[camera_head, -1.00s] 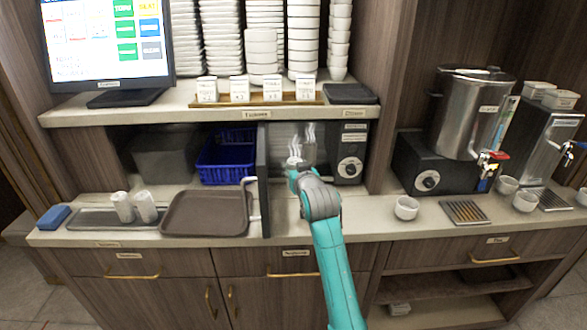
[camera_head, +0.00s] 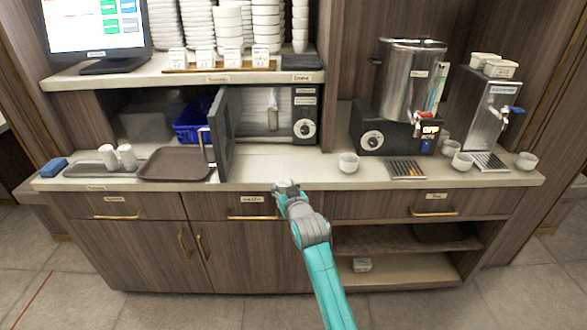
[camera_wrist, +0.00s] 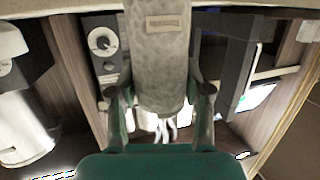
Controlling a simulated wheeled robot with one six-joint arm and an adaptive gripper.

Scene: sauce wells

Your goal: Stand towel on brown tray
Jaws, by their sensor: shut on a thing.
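My gripper (camera_head: 287,190) is in front of the counter's front edge, below the open microwave, to the right of the brown tray. In the wrist view its two fingers (camera_wrist: 159,92) are shut on both sides of a pale grey rolled towel (camera_wrist: 165,55) with a small label plate. In the head view the towel is mostly hidden by the gripper; only a light tip shows. The brown tray (camera_head: 176,163) lies bare on the counter, left of the open microwave door.
The microwave door (camera_head: 225,130) stands open between my gripper and the brown tray. Two white rolls (camera_head: 126,156) stand on a grey tray at left. A white cup (camera_head: 348,162) stands right. The counter before the microwave is clear.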

